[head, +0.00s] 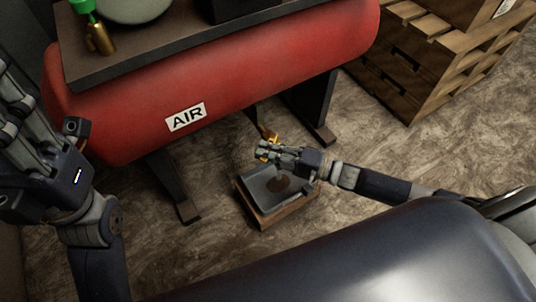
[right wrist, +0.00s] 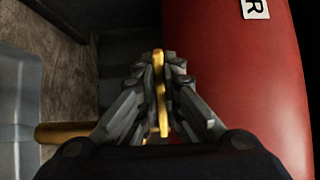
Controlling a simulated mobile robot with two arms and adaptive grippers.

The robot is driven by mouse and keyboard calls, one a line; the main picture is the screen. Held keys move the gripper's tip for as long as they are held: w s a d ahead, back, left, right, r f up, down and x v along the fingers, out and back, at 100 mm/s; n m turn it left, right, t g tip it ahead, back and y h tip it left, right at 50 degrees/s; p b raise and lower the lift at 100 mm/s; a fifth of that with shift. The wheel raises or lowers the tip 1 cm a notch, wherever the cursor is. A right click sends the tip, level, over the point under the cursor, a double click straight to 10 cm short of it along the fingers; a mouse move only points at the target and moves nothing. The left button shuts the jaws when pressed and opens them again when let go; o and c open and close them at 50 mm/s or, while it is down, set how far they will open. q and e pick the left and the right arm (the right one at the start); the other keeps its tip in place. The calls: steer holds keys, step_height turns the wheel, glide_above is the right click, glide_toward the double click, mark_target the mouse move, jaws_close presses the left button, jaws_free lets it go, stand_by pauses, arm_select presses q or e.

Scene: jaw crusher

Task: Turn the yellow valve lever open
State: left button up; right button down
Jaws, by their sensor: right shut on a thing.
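The yellow valve lever (right wrist: 160,95) stands between the fingertips of my right gripper (right wrist: 161,75) in the right wrist view, with a finger against each side. In the head view my right gripper (head: 264,151) is under the red air tank, and small yellow-orange bits (head: 268,138) show around its fingertips. Most of the valve is hidden behind the gripper there. A brass pipe (right wrist: 65,132) shows left of the fingers in the wrist view. My left gripper (head: 22,115) is at the left edge of the head view, away from the valve; its fingertips are not clear.
The red tank (head: 240,75) labelled AIR stands on dark legs (head: 175,188) close to my right gripper. A grey tray (head: 258,188) with a dark stain sits on a wooden base below it. Wooden pallets (head: 405,70) stand at the upper right. The floor right of the tray is clear.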

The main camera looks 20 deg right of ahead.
stand_by(0.3)
steer(key=c, duration=1.7)
jaws_free()
steer(key=v, duration=1.2)
steer(key=shift+w, duration=0.1)
